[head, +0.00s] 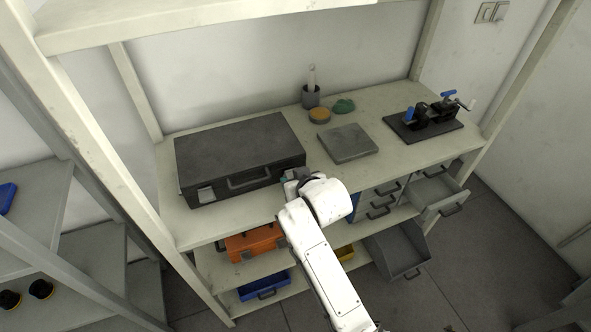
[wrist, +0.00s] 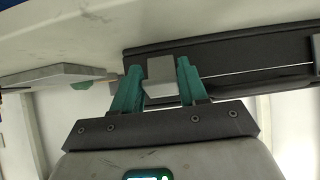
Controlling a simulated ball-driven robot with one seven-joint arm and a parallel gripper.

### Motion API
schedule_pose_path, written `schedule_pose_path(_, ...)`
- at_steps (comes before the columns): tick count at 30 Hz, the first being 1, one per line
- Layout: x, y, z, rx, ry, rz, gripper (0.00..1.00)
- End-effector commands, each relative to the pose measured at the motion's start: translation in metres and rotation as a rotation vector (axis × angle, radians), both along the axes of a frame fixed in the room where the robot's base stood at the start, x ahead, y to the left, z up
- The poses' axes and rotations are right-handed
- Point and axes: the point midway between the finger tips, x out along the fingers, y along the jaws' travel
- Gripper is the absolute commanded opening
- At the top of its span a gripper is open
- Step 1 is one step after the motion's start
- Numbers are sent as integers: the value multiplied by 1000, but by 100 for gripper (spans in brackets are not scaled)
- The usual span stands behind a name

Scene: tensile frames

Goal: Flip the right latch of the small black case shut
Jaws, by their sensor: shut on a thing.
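The small black case (head: 240,148) lies lid closed on the left of the workbench, its front with handle and latches toward me. Its left latch (head: 205,194) shows as a light plate on the front. The right latch (wrist: 160,70) is a grey block between the green fingers of my gripper (wrist: 157,82) in the wrist view. The fingers are shut on it, one on each side. In the head view my gripper (head: 287,176) is at the front right corner of the case, and my wrist partly hides the latch there. I cannot tell how far the latch is turned.
A flat grey slab (head: 347,143) lies right of the case on the bench (head: 392,160). Behind it are a dark cup (head: 311,97), a yellow-brown round item and a green item. A black fixture with blue handles (head: 425,118) stands far right. Below, a drawer (head: 438,186) is open.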

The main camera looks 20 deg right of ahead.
Motion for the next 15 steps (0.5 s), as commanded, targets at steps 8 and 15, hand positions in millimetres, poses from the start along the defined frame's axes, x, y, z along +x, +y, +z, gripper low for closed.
schedule_pose_path(8,8,0,16,1,187,-1,12)
schedule_pose_path(15,15,0,18,1,326,-1,12)
